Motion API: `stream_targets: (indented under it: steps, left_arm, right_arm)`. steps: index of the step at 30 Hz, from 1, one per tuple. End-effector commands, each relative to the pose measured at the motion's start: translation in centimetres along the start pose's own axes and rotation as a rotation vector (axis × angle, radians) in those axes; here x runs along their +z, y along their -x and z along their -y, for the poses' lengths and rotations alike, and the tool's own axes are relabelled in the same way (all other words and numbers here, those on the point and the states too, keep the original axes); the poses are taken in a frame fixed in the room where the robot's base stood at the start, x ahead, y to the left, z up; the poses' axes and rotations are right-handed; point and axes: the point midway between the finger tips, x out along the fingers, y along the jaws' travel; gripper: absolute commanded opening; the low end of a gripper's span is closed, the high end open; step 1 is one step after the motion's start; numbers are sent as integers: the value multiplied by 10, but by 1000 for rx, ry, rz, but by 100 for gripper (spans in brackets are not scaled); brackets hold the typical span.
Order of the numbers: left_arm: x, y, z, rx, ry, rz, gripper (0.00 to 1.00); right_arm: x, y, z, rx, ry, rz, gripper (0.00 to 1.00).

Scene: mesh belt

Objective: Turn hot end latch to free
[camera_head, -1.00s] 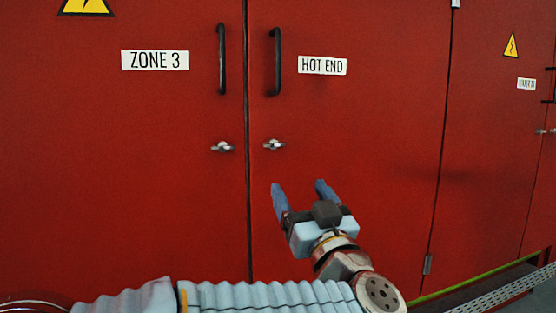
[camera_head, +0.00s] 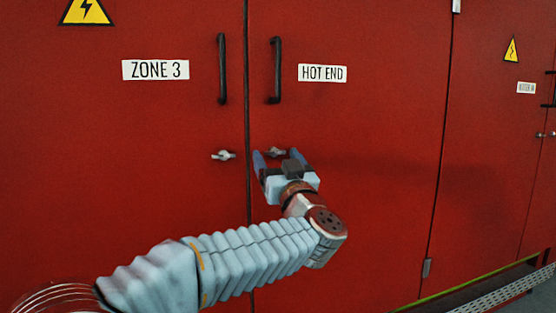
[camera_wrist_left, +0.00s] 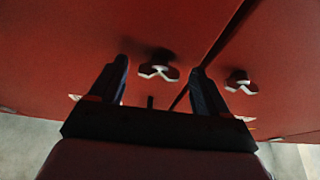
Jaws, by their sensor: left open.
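The hot end latch (camera_head: 275,152) is a small silver turn handle on the red right-hand door, below the HOT END label (camera_head: 322,73). My left gripper (camera_head: 277,157) is open in front of it, with one blue finger on each side of the latch in the head view. In the left wrist view the latch (camera_wrist_left: 158,71) shows between the two dark fingertips (camera_wrist_left: 160,72), a little beyond them. I cannot tell whether a finger touches it. The Zone 3 latch (camera_head: 223,155) is on the left door and also shows in the wrist view (camera_wrist_left: 241,82). My right gripper is not in view.
Two black vertical pull handles, left (camera_head: 222,69) and right (camera_head: 275,70), stand out above the latches. The ZONE 3 label (camera_head: 156,70) is on the left door. A metal mesh belt (camera_head: 513,293) runs at the lower right. The door face around the latch is flat and clear.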

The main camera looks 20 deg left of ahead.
Motion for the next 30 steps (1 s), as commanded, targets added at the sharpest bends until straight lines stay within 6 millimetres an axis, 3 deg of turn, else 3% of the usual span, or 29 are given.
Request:
stream_targets:
  steps: [3, 14, 23, 30]
  left_arm:
    - [0, 0, 0, 0, 0, 0, 75]
    - [0, 1, 0, 0, 0, 0, 21]
    - [1, 1, -1, -15, 35, 0, 21]
    - [1, 1, -3, -68, 161, -1, 21]
  right_arm:
    - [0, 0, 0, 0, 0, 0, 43]
    - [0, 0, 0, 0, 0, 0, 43]
    - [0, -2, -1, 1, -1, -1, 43]
    - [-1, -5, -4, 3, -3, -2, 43]
